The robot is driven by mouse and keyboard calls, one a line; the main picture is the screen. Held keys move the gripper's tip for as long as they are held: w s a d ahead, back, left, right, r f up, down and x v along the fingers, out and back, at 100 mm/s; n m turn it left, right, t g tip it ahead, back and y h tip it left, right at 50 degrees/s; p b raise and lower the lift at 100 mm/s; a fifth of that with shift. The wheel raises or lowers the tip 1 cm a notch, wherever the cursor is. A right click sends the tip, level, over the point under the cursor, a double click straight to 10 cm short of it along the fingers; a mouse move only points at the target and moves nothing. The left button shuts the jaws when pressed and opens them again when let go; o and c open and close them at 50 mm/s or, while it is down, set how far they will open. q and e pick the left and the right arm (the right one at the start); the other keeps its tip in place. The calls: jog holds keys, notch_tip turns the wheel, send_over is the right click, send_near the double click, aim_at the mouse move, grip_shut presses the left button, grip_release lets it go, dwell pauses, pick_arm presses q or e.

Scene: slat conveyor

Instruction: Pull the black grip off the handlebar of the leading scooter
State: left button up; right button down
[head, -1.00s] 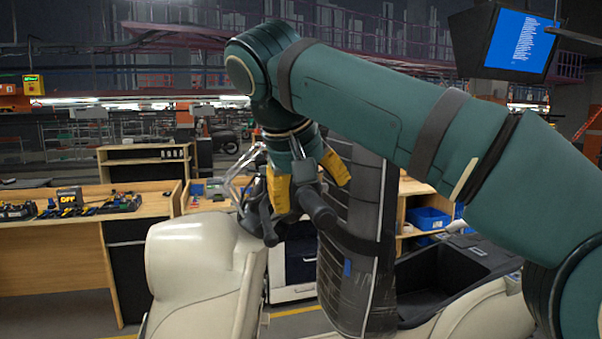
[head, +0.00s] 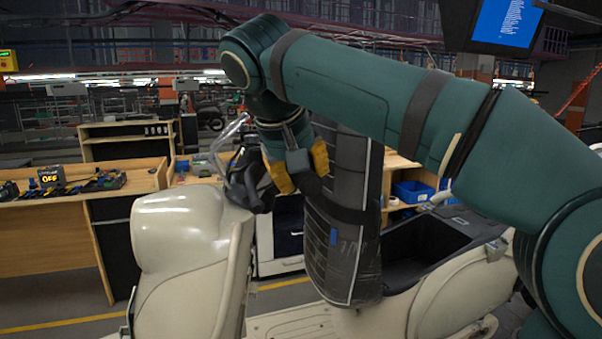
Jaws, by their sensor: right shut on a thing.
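The leading scooter is cream, with its rounded front (head: 182,228) at the left and its low rear body (head: 450,290) at the right. Its black handlebar parts (head: 248,182) and clear windscreen edge stand above the front. My right gripper (head: 300,175), with orange-yellow fingers, is just right of the handlebar parts. It is shut on the black grip (head: 309,186), of which only a dark piece shows between and below the fingers. I cannot tell whether the grip still touches the bar. My left gripper is not in view.
Wooden benches (head: 85,195) with tools are at the left. Blue bins (head: 413,192) sit on a shelf behind. A monitor (head: 507,28) hangs at upper right.

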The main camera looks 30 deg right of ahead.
aim_at(316, 195)
jog(key=c, duration=1.3)
grip_release()
jog(key=c, duration=0.4)
jog(key=shift+s+a+f, duration=0.1)
jog(key=shift+s+f, duration=0.05)
jog(key=shift+s, duration=0.1)
jog(key=shift+s+a, duration=0.1)
jog(key=shift+s, duration=0.25)
grip_shut()
jog(key=shift+s+a+b, duration=0.25)
jog(key=shift+s+b, duration=0.3)
jog(key=shift+s, duration=0.4)
jog(key=shift+s+a+r+b, duration=0.1)
jog(key=shift+s+a+b, duration=0.1)
jog(key=shift+s, duration=0.35)
jog(key=shift+s+a+r+b, duration=0.1)
jog(key=shift+s+a, duration=0.05)
jog(key=shift+s, duration=0.6)
